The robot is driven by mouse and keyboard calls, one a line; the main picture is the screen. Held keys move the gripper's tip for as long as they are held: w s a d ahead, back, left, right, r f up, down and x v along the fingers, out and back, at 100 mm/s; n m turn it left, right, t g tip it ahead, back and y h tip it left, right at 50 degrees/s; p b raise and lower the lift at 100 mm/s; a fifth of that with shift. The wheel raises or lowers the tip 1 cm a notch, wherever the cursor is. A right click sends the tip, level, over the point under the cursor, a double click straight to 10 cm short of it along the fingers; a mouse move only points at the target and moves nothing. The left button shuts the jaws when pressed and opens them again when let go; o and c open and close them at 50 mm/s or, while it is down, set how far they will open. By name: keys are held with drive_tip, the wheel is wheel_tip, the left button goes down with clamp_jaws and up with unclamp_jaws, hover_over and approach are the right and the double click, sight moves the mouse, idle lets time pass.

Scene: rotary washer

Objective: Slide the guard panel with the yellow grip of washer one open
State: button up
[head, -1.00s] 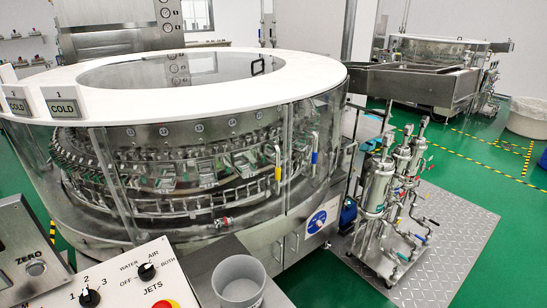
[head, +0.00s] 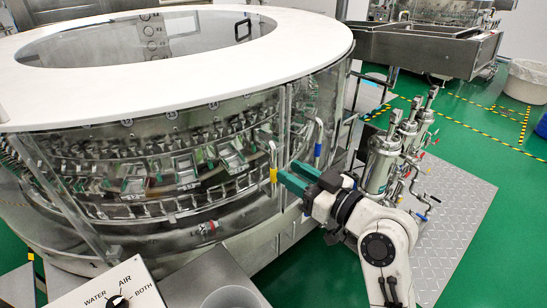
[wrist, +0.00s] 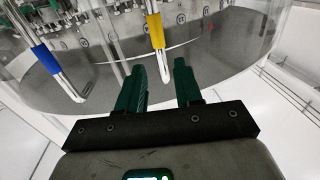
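The washer's clear guard panel (head: 250,128) curves around the front of the round machine. Its yellow grip (head: 273,175) is a yellow sleeve on an upright metal handle. The yellow grip also shows in the wrist view (wrist: 156,32), ahead of my gripper. A second handle with a blue grip (head: 318,150) stands to its right in the head view; in the wrist view it is at the left (wrist: 46,60). My gripper (head: 287,178) has green fingers, parted and empty, beside the handle.
Several metal cylinders with valves (head: 383,160) stand on a raised tread plate (head: 455,215) right of my arm. Green floor lies open at the right.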

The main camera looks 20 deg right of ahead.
sight(274, 167)
drive_tip(key=x, duration=0.6)
drive_tip(key=shift+p, duration=0.35)
clamp_jaws()
